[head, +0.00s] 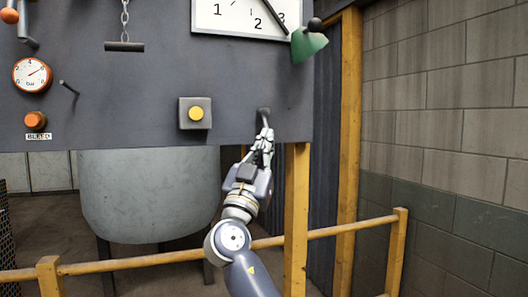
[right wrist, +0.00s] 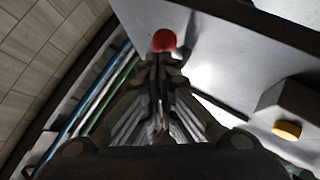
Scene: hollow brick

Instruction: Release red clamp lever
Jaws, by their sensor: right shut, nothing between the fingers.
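A red rounded knob (right wrist: 164,40), which looks like the end of the red clamp lever, shows in the right wrist view just beyond my fingertips. My right gripper (head: 264,134) reaches up to the lower right part of the grey panel in the head view. It is shut with nothing between its fingers; its closed fingertips also show in the right wrist view (right wrist: 160,60), right by the red knob. I cannot tell whether they touch it. No red shows at that spot in the head view, only a small dark grey piece (head: 264,111) above the fingertips. My left gripper is not in view.
A yellow push button (head: 196,113) on a grey box sits left of my gripper. The panel (head: 120,90) also carries a gauge (head: 32,74), an orange button (head: 35,120) and a hanging chain bar (head: 124,47). A yellow post (head: 297,220) and wooden rail (head: 150,258) stand below.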

